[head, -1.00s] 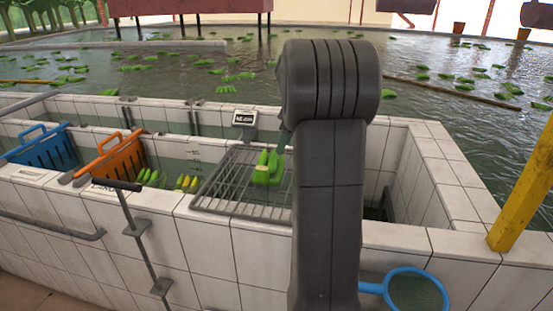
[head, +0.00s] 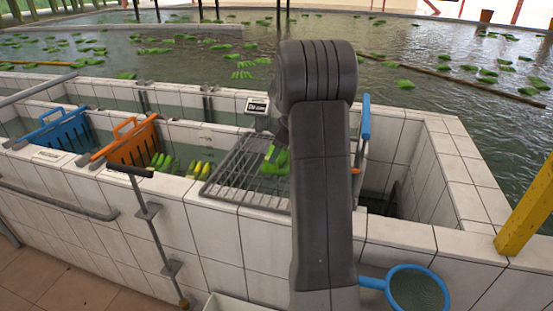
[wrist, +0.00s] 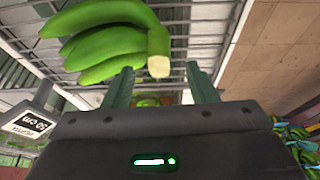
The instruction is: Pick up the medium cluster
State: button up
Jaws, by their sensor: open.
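A green banana cluster (head: 280,160) lies on the metal rack (head: 225,186) in the head view, partly hidden by my arm. In the wrist view a green cluster (wrist: 105,50) fills the upper left, its pale cut stem end (wrist: 159,67) between my fingertips in the picture. My gripper (wrist: 161,74) is open, its two dark green fingers apart to either side of that stem end. I cannot tell whether they touch it. In the head view my gripper is hidden behind the arm. No label shows which cluster is the medium one.
Green bananas (head: 160,162) and yellow-green ones (head: 200,170) lie in the channel left of the rack. A small display (head: 257,106) stands behind the rack. A yellow post (head: 525,212) stands at right.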

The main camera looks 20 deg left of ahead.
jog(key=shift+x, duration=1.45)
jog(key=shift+w, duration=0.1)
grip_shut()
jog(key=shift+w+r, duration=0.1)
jog(key=shift+r, duration=0.05)
